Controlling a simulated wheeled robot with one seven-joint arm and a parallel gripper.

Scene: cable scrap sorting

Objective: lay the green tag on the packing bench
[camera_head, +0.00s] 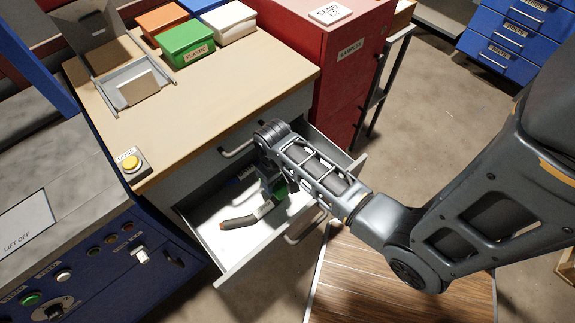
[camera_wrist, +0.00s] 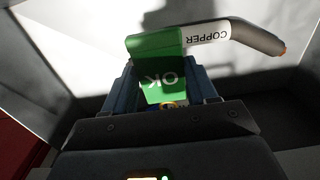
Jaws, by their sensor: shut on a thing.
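The green tag (camera_wrist: 160,80), marked OK, sits between the fingers of my gripper (camera_wrist: 167,72) in the wrist view. My gripper is shut on it. In the head view my gripper (camera_head: 270,184) reaches down into an open white drawer (camera_head: 225,263), and a bit of the green tag (camera_head: 281,190) shows beside it. A grey cable piece (camera_head: 238,222) with a white COPPER label lies in the drawer close to the tag. In the wrist view the cable (camera_wrist: 255,38) is just beyond the tag; I cannot tell whether they touch. The wood-topped bench (camera_head: 190,110) is above the drawer.
On the bench stand a grey open-lidded box (camera_head: 128,85), a green PLASTIC bin (camera_head: 186,45), orange and white bins, and a yellow button (camera_head: 130,162). The bench's middle is clear. A red cabinet (camera_head: 325,75) stands to the right. A bar handle (camera_head: 240,147) is on the closed drawer above.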

